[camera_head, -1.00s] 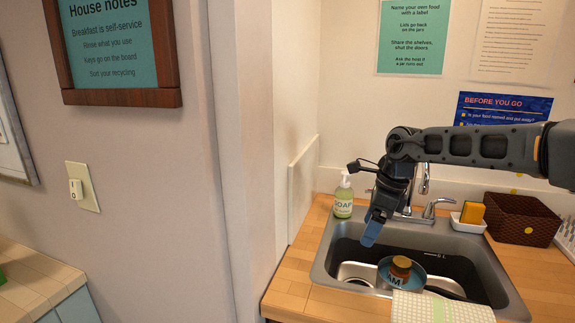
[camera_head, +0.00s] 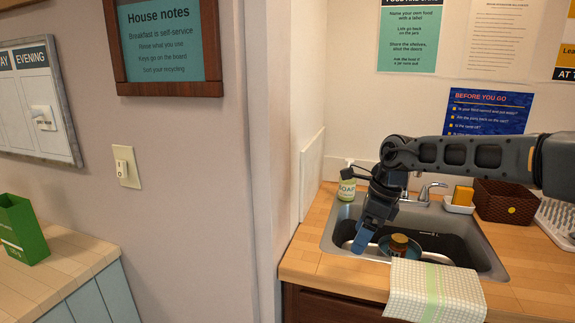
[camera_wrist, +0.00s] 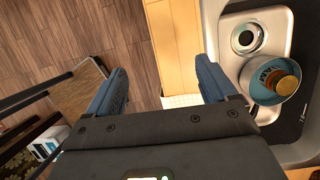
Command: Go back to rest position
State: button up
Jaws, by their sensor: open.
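My gripper (camera_head: 362,238) hangs from my arm over the left part of the sink in the head view, blue fingertips pointing down. In the wrist view my gripper (camera_wrist: 160,95) shows its two blue fingers spread wide with nothing between them. The sink (camera_head: 335,240) is a steel basin set in a wooden counter.
A soap bottle (camera_head: 347,188), faucet handle (camera_head: 432,187), yellow sponge (camera_head: 463,195) and brown basket (camera_head: 505,202) stand behind the sink. A checkered towel (camera_head: 436,292) hangs over the front edge. A green box (camera_head: 22,230) stands on the left counter. Wooden floor (camera_wrist: 60,40) shows in the wrist view.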

jog(key=s+a+f+g+y, duration=0.1)
jog(key=s+a+f+y, duration=0.1)
jog(key=s+a, duration=0.5)
jog(key=s+a+f+m+g+y, duration=0.1)
jog(key=s+a+f+y, duration=0.2)
jog(key=a, duration=0.7)
jog(key=s+a+f+g+y, duration=0.2)
jog(key=s+a, duration=0.3)
jog(key=a, duration=0.4)
jog(key=s+a+r+m+g+y, duration=0.1)
jog(key=s+a+r+m+y, duration=0.3)
jog(key=s+a, duration=0.6)
jog(key=s+a+r+m+t+y, duration=0.3)
jog(key=s+r+m+t+y, duration=0.45)
jog(key=r+m+y, duration=0.2)
jog(key=s+d+f+m+t+h, duration=0.45)
jog(key=d+m+h, duration=0.25)
jog(key=d+m, duration=0.35)
jog(key=s+d+f+m+t+h+b, duration=0.1)
jog(key=s+d+f+m+t+h, duration=0.2)
jog(key=s+d+m+t+h, duration=0.5)
jog(key=s+d+f+m+t+h, duration=0.2)
jog(key=d+f+m+t+h, duration=0.3)
jog(key=d+m, duration=0.75)
jog(key=s+d+r+m+g+h, duration=0.2)
jog(key=s+d+m+g+h, duration=0.2)
jog(key=s+d, duration=0.8)
jog(key=shift+s+g, duration=0.7)
jog(key=shift+g, duration=0.3)
